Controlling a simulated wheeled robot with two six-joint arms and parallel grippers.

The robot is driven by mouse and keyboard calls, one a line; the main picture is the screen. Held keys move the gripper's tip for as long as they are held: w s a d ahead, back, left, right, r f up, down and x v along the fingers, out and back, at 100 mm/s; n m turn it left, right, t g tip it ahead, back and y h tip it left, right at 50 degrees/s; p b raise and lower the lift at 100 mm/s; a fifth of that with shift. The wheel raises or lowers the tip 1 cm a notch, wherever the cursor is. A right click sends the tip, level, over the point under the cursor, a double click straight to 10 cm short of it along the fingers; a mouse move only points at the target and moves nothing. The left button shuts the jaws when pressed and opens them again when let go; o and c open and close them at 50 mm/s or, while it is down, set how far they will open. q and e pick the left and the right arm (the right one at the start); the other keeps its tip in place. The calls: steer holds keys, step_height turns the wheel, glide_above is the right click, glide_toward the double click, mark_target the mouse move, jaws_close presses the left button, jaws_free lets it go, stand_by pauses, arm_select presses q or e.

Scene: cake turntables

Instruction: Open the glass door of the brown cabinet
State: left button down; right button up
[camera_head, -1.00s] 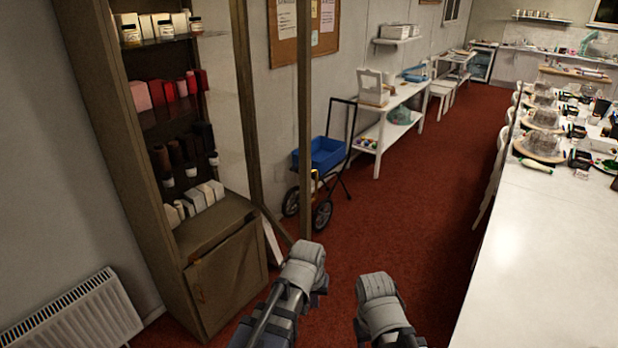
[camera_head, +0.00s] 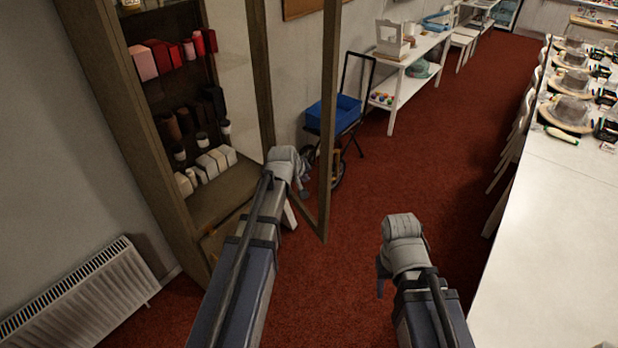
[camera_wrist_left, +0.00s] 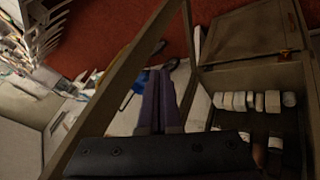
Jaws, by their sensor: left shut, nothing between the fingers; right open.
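The brown cabinet (camera_head: 115,110) stands at the left in the head view, its shelves exposed. Its glass door (camera_head: 328,120) is swung well out, with its free edge standing over the red floor. My left gripper (camera_head: 301,184) is at the inner side of the door, near its lower part. In the left wrist view its fingers (camera_wrist_left: 160,78) are shut and empty, close to the door frame (camera_wrist_left: 118,88). Whether they touch the door I cannot tell. My right gripper (camera_head: 382,278) hangs open and empty over the floor, right of the door; its fingers are mostly hidden.
A white radiator (camera_head: 80,290) is on the left wall. A blue cart (camera_head: 335,114) stands behind the door. A long white table (camera_head: 540,230) runs along the right, with chairs beside it. Red floor is clear between door and table.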

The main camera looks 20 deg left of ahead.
arm_select(q)
steer(key=b, duration=0.7)
glide_toward(323, 182)
step_height(323, 182, down, 4)
steer(key=a, duration=0.2)
steer(key=w+d, duration=0.2)
steer(key=shift+w+d+r, duration=0.2)
steer(key=shift+w, duration=0.15)
